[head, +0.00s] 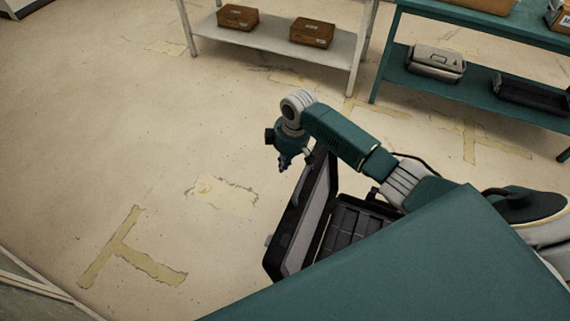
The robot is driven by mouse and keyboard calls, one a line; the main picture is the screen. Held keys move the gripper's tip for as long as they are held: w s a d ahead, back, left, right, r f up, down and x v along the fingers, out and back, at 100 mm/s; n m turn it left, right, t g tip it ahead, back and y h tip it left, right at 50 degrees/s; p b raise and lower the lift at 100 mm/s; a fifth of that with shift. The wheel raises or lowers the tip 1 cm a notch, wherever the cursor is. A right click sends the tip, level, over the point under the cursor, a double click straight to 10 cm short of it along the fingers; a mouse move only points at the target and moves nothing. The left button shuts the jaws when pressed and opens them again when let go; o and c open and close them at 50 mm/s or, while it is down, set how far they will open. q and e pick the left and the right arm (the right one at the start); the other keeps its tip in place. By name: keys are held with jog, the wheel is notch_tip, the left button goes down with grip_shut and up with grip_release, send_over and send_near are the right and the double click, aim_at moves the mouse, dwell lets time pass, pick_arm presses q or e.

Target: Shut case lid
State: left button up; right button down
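A black case (345,228) with a divided dark interior stands open, partly hidden behind my body in the foreground. Its lid (303,220) is raised along the left side of the case, with a grey inner face and a black rim. My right arm reaches in from the right over the case. My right gripper (284,163) points down near the upper end of the lid, on its left side. I cannot tell whether it touches the lid. Its fingers are small and dark, so their opening is unclear. My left gripper is out of view.
A white shelf (275,45) with two brown boxes (238,17) (312,32) stands at the back. A teal shelf unit (400,75) at the back right holds a metal case (436,62) and a black tray (530,95). The taped floor on the left is clear.

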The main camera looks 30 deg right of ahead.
notch_tip(320, 180, down, 8)
jog(key=s+d+p, duration=0.1)
jog(key=s, duration=0.1)
jog(key=shift+d+p, duration=0.3)
jog(key=shift+p, duration=0.05)
jog(key=shift+r, duration=0.1)
